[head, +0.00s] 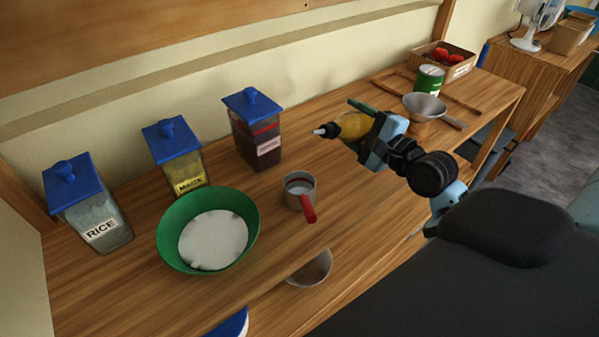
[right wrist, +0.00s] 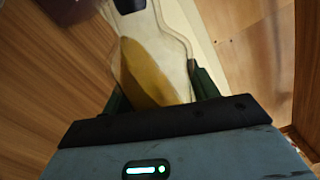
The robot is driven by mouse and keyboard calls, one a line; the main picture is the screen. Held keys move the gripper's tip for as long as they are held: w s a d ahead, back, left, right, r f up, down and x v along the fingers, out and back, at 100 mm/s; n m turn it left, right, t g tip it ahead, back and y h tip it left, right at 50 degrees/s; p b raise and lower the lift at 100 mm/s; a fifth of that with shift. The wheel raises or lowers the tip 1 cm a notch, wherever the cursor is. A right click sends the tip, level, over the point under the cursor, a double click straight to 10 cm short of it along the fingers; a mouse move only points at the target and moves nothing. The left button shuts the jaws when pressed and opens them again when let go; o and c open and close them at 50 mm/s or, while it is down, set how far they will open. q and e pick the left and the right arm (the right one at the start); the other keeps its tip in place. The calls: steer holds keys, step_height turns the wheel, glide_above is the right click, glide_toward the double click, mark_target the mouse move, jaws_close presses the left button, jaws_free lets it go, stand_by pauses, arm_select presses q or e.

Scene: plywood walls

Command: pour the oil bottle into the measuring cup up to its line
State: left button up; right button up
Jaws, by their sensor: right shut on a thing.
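My right gripper (head: 366,137) is shut on the oil bottle (head: 352,126) and holds it above the counter. The bottle is tilted nearly level, its dark spout pointing left towards the measuring cup side. In the right wrist view the clear bottle (right wrist: 150,65) with yellow oil sits between my fingers (right wrist: 155,90). The measuring cup (head: 299,183) is a small metal cup with a red handle, standing on the counter left of and below the spout, apart from it. Its line cannot be made out. My left gripper is not in view.
A green bowl (head: 168,237) with white contents stands left of the cup. Blue-lidded jars (head: 97,225) line the wall side. A green can (head: 429,80), a metal funnel-like bowl (head: 425,106) and a box of red items (head: 462,68) stand at the right.

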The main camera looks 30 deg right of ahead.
steer(key=shift+s+a+r, duration=0.1)
steer(key=shift+a+r, duration=0.15)
steer(key=shift+r, duration=0.1)
steer(key=shift+d, duration=0.35)
steer(key=shift+a+r+n, duration=0.1)
steer(key=shift+a+n, duration=0.2)
steer(key=shift+a, duration=0.05)
steer(key=shift+d, duration=0.3)
steer(key=shift+a, duration=0.3)
steer(key=shift+d+f, duration=0.2)
steer(key=shift+f, duration=0.1)
steer(key=shift+a+f+n+b, duration=0.1)
steer(key=shift+a+n+b, duration=0.2)
steer(key=shift+d+f, duration=0.1)
steer(key=shift+d, duration=0.15)
steer(key=shift+a, duration=0.25)
steer(key=shift+d+f, duration=0.2)
steer(key=shift+a+n, duration=0.3)
steer(key=shift+d+f, duration=0.2)
steer(key=shift+a, duration=0.25)
steer(key=shift+d+f, duration=0.1)
steer(key=shift+f, duration=0.05)
